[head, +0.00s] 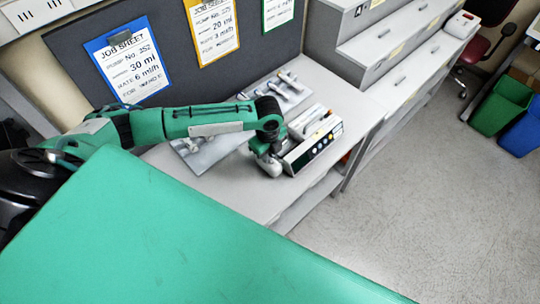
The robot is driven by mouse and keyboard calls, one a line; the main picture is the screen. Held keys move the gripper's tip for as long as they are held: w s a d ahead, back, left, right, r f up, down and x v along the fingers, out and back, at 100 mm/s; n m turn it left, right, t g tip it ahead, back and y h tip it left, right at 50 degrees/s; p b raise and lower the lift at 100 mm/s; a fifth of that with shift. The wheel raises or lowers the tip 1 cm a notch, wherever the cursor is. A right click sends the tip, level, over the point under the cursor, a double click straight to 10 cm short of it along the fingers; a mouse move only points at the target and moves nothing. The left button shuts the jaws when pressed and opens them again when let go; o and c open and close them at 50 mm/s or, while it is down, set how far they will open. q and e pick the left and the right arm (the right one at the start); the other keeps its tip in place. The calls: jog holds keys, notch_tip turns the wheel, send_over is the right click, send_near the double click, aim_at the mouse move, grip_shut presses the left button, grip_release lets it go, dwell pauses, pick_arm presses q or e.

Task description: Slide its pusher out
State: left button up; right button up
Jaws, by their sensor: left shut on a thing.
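The infusion pump (318,148), white and grey with a dark front panel of small coloured buttons, stands on the grey bench (225,197). My left arm reaches in from the left, and my left gripper (270,163) points down at the pump's left end. It is shut at the place of the pusher, but the fingertips and the pusher are too small and covered to make out. My right gripper is not in view.
A tray with syringes (283,88) lies behind the pump. A grey tray (196,158) lies partly under my arm. Job sheets (128,62) hang on the dark panel. Grey drawers (400,75) stand at the back right. Open floor (430,200) lies to the right.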

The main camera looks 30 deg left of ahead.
pick_arm(q)
jog(key=shift+s+a+p, duration=0.2)
jog(key=shift+s+p, duration=0.15)
jog(key=shift+s, duration=0.2)
jog(key=shift+s+a+p, duration=0.2)
jog(key=shift+s+p, duration=0.1)
jog(key=shift+s, duration=0.25)
jog(key=shift+s+a+p, duration=0.25)
jog(key=shift+s+p, duration=0.2)
jog(key=shift+s, duration=0.25)
jog(key=shift+s+a+p, duration=0.2)
jog(key=shift+s+p, duration=0.2)
jog(key=shift+s, duration=0.35)
jog(key=shift+s+a+p, duration=0.25)
jog(key=shift+s+p, duration=0.2)
jog(key=shift+s, duration=0.4)
jog(key=shift+s+a, duration=0.15)
jog(key=shift+s, duration=0.1)
jog(key=o, duration=0.6)
jog(key=shift+c, duration=0.2)
notch_tip(320, 180, up, 7)
jog(key=shift+p, duration=0.3)
